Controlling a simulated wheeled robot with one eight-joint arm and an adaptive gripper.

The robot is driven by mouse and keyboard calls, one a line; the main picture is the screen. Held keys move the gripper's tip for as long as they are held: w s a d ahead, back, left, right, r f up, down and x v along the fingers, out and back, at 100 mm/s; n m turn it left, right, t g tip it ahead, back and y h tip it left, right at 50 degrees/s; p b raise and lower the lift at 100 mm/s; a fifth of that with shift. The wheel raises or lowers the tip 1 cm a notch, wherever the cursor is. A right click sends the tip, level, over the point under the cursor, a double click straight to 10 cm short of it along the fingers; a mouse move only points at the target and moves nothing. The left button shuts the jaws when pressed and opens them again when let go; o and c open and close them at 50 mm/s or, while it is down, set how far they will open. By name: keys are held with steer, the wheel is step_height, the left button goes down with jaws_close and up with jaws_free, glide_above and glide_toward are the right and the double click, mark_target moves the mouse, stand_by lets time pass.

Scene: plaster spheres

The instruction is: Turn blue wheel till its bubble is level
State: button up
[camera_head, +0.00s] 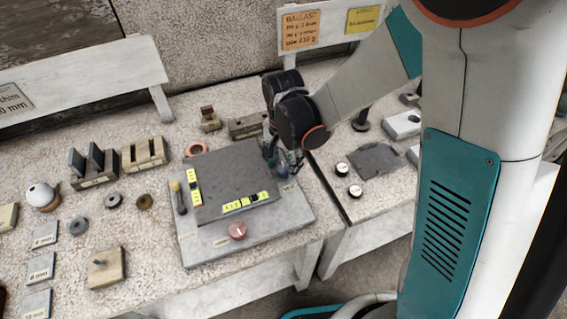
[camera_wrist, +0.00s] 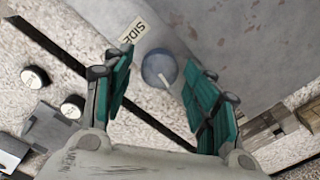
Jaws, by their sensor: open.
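The blue wheel (camera_wrist: 158,68) shows in the wrist view as a round blue-grey knob with a pale pointer line, beside a label reading SIDE (camera_wrist: 133,30). My gripper (camera_wrist: 156,72) is open, with one teal finger on each side of the wheel in the picture; I cannot tell whether they touch it. In the head view my gripper (camera_head: 287,163) is at the right edge of the dark grey plate (camera_head: 235,170) and largely hides the wheel. Two yellow levels lie on the plate, one at the left (camera_head: 193,187) and one at the front (camera_head: 245,202). Their bubbles are too small to read.
A red wheel (camera_head: 237,230) sits on the front of the grey base (camera_head: 200,250). A dark-handled tool (camera_head: 179,197) lies at its left. Blocks, discs and a white sphere (camera_head: 41,195) stand on the left bench. Two white round knobs (camera_head: 355,190) are on the right bench.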

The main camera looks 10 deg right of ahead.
mark_target(283, 167)
steer(key=shift+r, duration=3.55)
step_height(283, 167, up, 6)
steer(key=m+p, duration=0.7)
step_height(283, 167, down, 14)
steer(key=b, duration=1)
steer(key=c, duration=1.1)
